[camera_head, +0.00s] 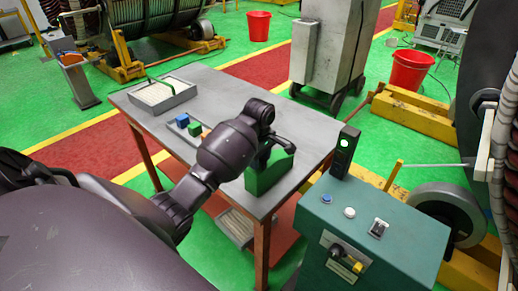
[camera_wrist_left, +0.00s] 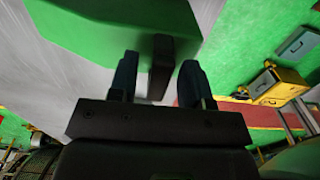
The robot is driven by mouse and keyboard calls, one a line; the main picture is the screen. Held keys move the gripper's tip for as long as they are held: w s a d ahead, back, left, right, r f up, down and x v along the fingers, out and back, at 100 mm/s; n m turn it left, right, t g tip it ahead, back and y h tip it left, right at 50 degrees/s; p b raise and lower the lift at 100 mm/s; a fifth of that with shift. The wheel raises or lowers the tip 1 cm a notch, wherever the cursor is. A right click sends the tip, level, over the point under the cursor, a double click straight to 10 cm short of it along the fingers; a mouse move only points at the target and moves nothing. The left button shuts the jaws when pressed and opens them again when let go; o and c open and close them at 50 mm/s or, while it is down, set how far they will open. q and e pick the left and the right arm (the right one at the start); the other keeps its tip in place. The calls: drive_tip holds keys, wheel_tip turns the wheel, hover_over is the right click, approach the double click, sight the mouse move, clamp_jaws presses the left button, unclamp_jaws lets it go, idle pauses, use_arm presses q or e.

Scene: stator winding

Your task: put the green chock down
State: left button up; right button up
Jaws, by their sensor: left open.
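The green chock (camera_head: 264,178) is on the grey work table (camera_head: 225,90), close to its front right edge, and appears to rest on the top. In the left wrist view the chock (camera_wrist_left: 95,28) fills the upper left, with a dark handle-like bar (camera_wrist_left: 160,68) on it. My left gripper (camera_head: 279,150) is right at the chock's top. Its two fingers (camera_wrist_left: 158,85) are apart, with the dark bar between them and gaps showing at the sides. The arm hides part of the chock and table. My right gripper is not in view.
A grey tray (camera_head: 187,90) stands at the table's far left. Small blue (camera_head: 182,120) and green (camera_head: 194,128) blocks lie left of my arm. A green control console (camera_head: 375,235) with a lit green lamp stands close to the table's right front. The table's back middle is clear.

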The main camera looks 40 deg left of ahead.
use_arm(q)
wheel_tip(320, 180, up, 6)
drive_tip(key=shift+a+r, duration=0.15)
drive_tip(key=shift+r, duration=2.85)
drive_tip(key=w+d+m+t+h, duration=0.1)
drive_tip(key=w+d+m+t, duration=0.4)
drive_tip(key=w+m+t, duration=0.75)
drive_tip(key=s+d+f+m+b, duration=0.1)
drive_tip(key=s+d+f+m, duration=0.1)
drive_tip(key=s+f, duration=0.7)
drive_tip(key=s+d+f+m+b, duration=0.1)
drive_tip(key=s+d+f, duration=0.1)
drive_tip(key=s+f, duration=0.7)
drive_tip(key=s+d+f+m+y+b, duration=0.1)
drive_tip(key=s+f, duration=0.8)
drive_tip(key=s, duration=0.9)
drive_tip(key=shift+d+f+m+g, duration=0.15)
drive_tip(key=shift+d+m+g, duration=0.35)
drive_tip(key=shift+m, duration=0.35)
